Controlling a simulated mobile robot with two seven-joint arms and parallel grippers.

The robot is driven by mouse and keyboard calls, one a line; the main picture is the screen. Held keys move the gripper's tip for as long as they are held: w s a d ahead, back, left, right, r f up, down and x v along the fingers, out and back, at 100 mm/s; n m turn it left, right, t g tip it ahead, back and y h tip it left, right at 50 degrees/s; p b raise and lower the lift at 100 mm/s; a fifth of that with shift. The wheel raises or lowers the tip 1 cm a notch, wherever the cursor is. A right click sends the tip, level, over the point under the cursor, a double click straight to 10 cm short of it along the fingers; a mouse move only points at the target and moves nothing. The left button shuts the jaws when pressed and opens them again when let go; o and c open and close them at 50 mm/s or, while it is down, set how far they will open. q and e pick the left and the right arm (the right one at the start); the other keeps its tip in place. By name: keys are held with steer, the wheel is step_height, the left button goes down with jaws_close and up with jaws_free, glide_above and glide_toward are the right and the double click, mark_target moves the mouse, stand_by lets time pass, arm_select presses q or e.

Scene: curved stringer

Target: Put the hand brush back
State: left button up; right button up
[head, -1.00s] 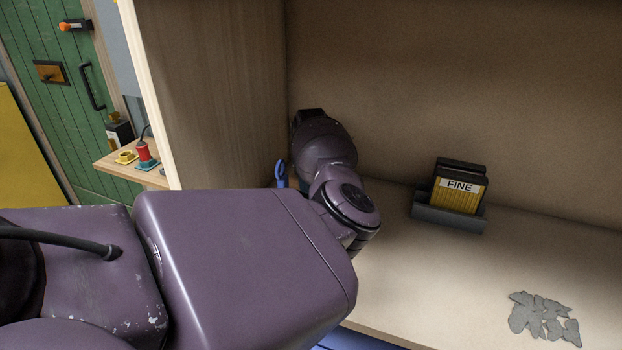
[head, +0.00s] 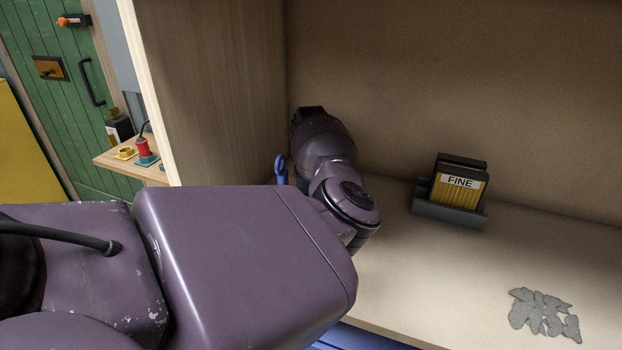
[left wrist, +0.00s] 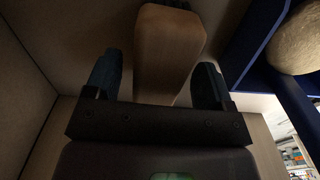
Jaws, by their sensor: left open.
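A pale brown wooden piece (left wrist: 168,50), which looks like the hand brush's handle, shows in the left wrist view. It stands between the two dark blue fingers of my left gripper (left wrist: 158,85). The fingers are open, with a gap visible on each side of the wood. No bristles can be made out. My right gripper is in neither view.
A grey holder (head: 440,213) with a box marked FINE (head: 459,188) stands on the shelf (head: 410,270). Grey flakes (head: 545,313) lie at front right. A wooden side wall (head: 220,90) bounds the left.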

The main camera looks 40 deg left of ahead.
arm_select(q)
steer(key=r, duration=0.3)
steer(key=r+p, duration=0.1)
steer(key=r, duration=0.2)
steer(key=w+r, duration=0.1)
steer(key=r, duration=0.2)
steer(key=shift+d+r, duration=0.1)
steer(key=shift+r, duration=0.95)
